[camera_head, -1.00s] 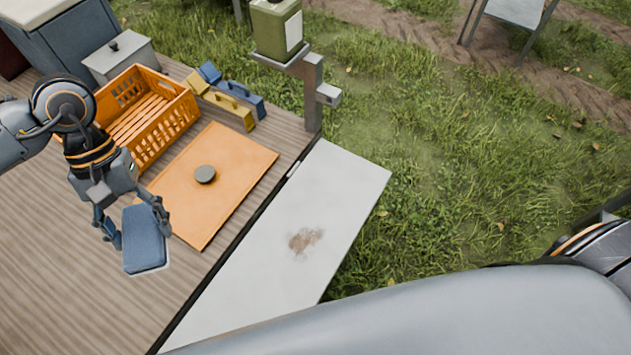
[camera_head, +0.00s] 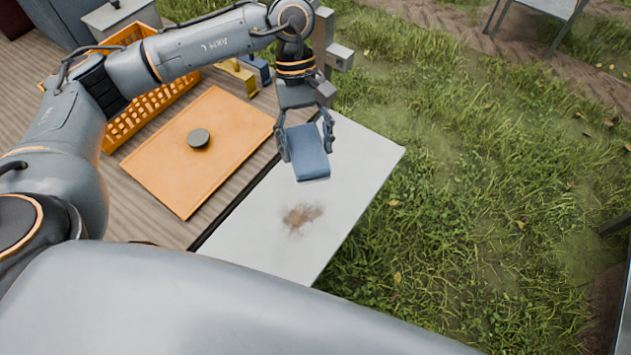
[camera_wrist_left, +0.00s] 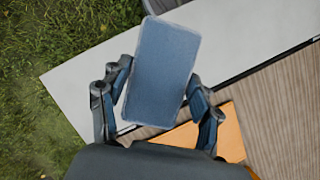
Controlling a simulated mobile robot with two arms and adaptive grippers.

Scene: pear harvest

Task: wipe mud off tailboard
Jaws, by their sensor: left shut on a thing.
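The tailboard (camera_head: 350,200) is a pale grey panel beside the wooden deck, and it also shows in the left wrist view (camera_wrist_left: 85,82). A brown mud patch (camera_head: 301,216) lies on it near the middle. My left gripper (camera_head: 306,146) is shut on a blue sponge-like pad (camera_head: 308,155), which fills much of the left wrist view (camera_wrist_left: 162,68). The pad is above the far part of the tailboard, up the picture from the mud. It looks raised, apart from the surface. My right gripper does not show.
An orange mat (camera_head: 170,165) with a dark round disc (camera_head: 198,138) lies on the wooden deck (camera_head: 140,219). An orange crate (camera_head: 128,125) stands behind it, partly hidden by my left arm. A post (camera_head: 342,55) stands at the tailboard's far end. Grass (camera_head: 470,200) lies to the right.

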